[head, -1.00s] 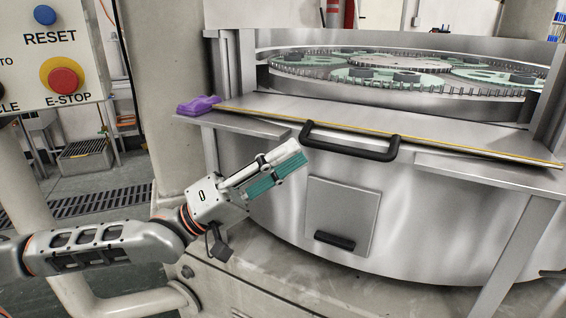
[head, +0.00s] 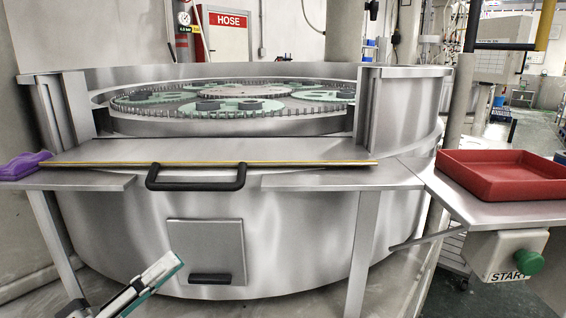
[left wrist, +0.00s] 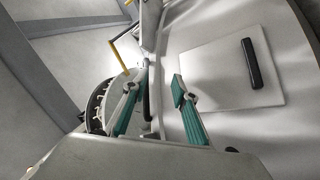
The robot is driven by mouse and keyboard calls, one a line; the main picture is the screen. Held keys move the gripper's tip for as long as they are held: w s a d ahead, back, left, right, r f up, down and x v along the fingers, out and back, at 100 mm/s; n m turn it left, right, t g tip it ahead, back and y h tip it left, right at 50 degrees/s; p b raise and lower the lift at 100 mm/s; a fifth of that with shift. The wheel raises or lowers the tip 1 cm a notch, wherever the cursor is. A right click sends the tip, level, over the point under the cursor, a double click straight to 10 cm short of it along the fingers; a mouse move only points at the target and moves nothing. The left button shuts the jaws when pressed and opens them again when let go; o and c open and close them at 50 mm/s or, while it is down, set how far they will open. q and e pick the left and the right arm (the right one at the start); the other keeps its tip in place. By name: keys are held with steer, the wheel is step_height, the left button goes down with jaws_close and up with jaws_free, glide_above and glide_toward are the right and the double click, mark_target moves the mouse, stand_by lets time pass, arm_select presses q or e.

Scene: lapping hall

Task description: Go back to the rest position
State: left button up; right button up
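My left gripper (head: 170,266) shows low in the head view, in front of the steel lapping machine (head: 300,235) and just left of its square hatch. In the left wrist view its two teal-padded fingers (left wrist: 158,82) stand apart with nothing between them, so it is open and empty. Most of my left arm is out of the head picture. My right gripper is in neither view.
The machine's front shelf has a black handle (head: 197,184) on its front. A purple cloth (head: 22,166) lies at the left end. A red tray (head: 505,173) sits on a side table at right, above a green START button (head: 528,262).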

arm_select(q)
steer(key=s+d+f+m+g+y, duration=0.1)
steer(key=s+f+y, duration=0.35)
steer(key=f, duration=0.55)
steer(key=s+d+f+m+g+y, duration=0.1)
steer(key=s+d+f+m+y, duration=0.3)
steer(key=f, duration=0.6)
steer(key=s+a+f+n+y, duration=0.1)
steer(key=s+f+y, duration=0.1)
steer(key=s+f, duration=0.65)
steer(key=s+a+f+m+g+y, duration=0.1)
steer(key=s+a+f+g+y, duration=0.2)
steer(key=f, duration=0.6)
step_height(320, 180, up, 6)
steer(key=s+a+p, duration=0.1)
steer(key=s+p, duration=0.1)
steer(key=p, duration=1.3)
steer(key=shift+s, duration=0.25)
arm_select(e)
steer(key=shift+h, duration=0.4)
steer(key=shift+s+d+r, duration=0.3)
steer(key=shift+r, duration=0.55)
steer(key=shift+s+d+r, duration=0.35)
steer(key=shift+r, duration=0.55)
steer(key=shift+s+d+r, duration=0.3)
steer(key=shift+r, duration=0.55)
